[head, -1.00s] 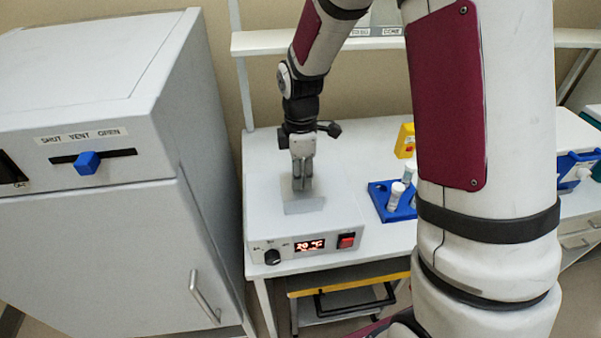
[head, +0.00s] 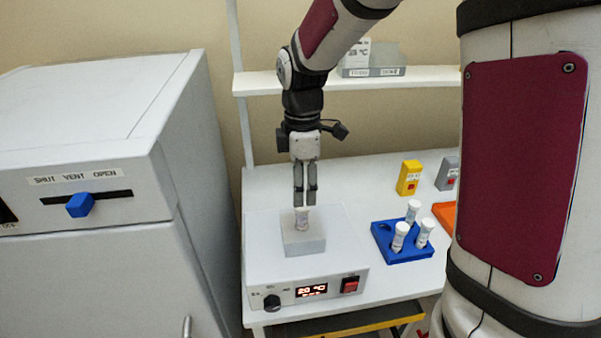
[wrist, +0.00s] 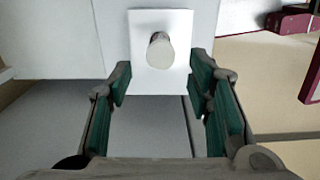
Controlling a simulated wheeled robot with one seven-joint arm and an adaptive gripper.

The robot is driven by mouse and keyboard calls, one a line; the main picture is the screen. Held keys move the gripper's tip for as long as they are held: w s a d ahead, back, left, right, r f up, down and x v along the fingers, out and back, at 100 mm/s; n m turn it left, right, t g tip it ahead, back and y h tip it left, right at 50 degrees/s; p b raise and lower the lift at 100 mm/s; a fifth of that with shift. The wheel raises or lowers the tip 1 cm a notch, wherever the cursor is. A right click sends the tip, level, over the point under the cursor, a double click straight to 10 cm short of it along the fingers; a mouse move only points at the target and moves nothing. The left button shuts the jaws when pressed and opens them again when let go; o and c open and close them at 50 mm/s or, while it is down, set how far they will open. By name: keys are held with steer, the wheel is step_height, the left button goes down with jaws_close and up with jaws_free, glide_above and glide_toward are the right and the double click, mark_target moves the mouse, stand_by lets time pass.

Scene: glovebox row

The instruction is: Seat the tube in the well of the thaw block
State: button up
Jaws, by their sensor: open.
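The thaw block (head: 304,246) is a pale grey block on top of a white heater unit (head: 265,262) with a lit display. A white-capped tube (head: 302,218) stands upright in the block, its upper part showing above the top face; its lower end is hidden. My gripper (head: 305,203) points down just above the tube, its two fingers apart. The wrist view shows the tube's round cap (wrist: 160,50) on the white block (wrist: 140,82). There the open gripper (wrist: 161,84) has green-padded fingers either side, with nothing held between them.
A blue rack (head: 408,256) with several white-capped tubes stands to the right of the heater. Behind it are a yellow box (head: 409,178) and a shelf (head: 430,78). A large white cabinet (head: 110,260) with a blue slider (head: 80,204) stands close on the left.

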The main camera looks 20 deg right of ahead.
step_height(320, 180, up, 3)
steer(key=shift+r, duration=0.1)
steer(key=shift+s+r, duration=0.15)
steer(key=shift+r, duration=0.15)
steer(key=s+r+m+t, duration=0.2)
steer(key=s+r+m, duration=0.2)
steer(key=s+m, duration=0.4)
steer(key=s+r+m+t, duration=0.3)
steer(key=s+r+m, duration=0.2)
steer(key=s, duration=0.6)
steer(key=m, duration=0.2)
steer(key=shift+s+m+t, duration=0.2)
steer(key=shift+m+t, duration=0.1)
steer(key=shift+m, duration=0.1)
stand_by(0.6)
